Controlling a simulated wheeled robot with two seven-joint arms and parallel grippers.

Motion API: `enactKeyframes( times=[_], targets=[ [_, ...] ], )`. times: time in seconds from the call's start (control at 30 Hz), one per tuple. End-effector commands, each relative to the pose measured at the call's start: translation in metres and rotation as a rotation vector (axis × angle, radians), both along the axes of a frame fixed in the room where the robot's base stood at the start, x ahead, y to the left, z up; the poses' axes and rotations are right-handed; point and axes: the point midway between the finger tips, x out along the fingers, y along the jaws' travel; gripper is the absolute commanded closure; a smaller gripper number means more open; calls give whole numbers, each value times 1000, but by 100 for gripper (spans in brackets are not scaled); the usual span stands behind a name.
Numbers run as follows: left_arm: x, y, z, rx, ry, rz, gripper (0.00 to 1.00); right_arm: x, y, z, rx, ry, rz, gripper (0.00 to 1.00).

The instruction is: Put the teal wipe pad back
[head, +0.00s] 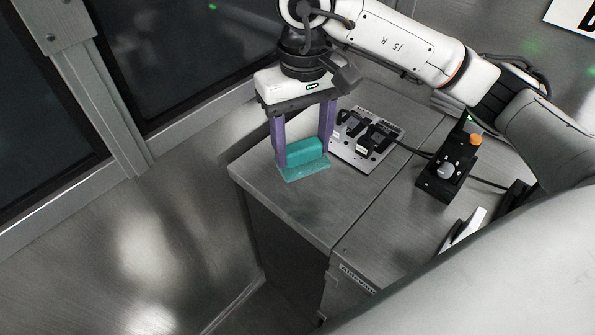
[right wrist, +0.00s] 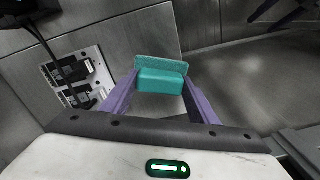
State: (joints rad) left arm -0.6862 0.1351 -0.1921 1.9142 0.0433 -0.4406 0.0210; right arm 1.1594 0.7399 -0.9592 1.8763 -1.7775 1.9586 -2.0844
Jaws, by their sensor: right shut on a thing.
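The teal wipe pad (head: 306,154) has a raised block on a flat base. It is at the left corner of the metal bench top, between the purple fingers of my right gripper (head: 306,155). In the right wrist view the wipe pad (right wrist: 161,79) sits between the fingertips of the right gripper (right wrist: 160,85), which is shut on it. The gripper points down. Whether the pad rests on the bench or hangs just above it I cannot tell.
A black control box (head: 447,172) with an orange knob is farther right, with cables. The metal bench top (head: 335,205) is bare in front; its left edge is close to the pad.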

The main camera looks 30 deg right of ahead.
Motion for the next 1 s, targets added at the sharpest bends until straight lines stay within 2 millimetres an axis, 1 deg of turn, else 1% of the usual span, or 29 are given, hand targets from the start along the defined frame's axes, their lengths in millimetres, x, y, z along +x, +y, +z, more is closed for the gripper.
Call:
enactKeyframes(
  times=[0.1, 0.2, 0.3, 0.47, 0.63, 0.73, 0.97, 1.0],
  targets=[
    [-1, 1, 1, 0, 0, 1, 27, -2, -1, -23, 0, 8, -2, 68],
    [-1, 1, 2, 1, 1, 2, 27, -1, -1, -41, 0, 5, -2, 68],
    [-1, 1, 3, 0, 1, 3, 27, -1, -1, -53, 0, 2, -2, 68],
    [-1, 1, 4, 0, 1, 3, 27, -1, 0, -64, 0, 1, -2, 68],
    [-1, 1, 7, 0, 1, 3, 27, -1, 0, -88, 0, 4, -2, 68],
    [-1, 1, 7, 0, 1, 3, 27, -1, 0, -95, 0, 0, -1, 68],
    [0, 1, 5, 0, 0, 3, 27, 0, 0, -96, 0, -2, -1, 68],
    [0, 1, 4, 0, 0, 3, 27, 0, 0, -97, 0, -2, -1, 44]
  ],
)
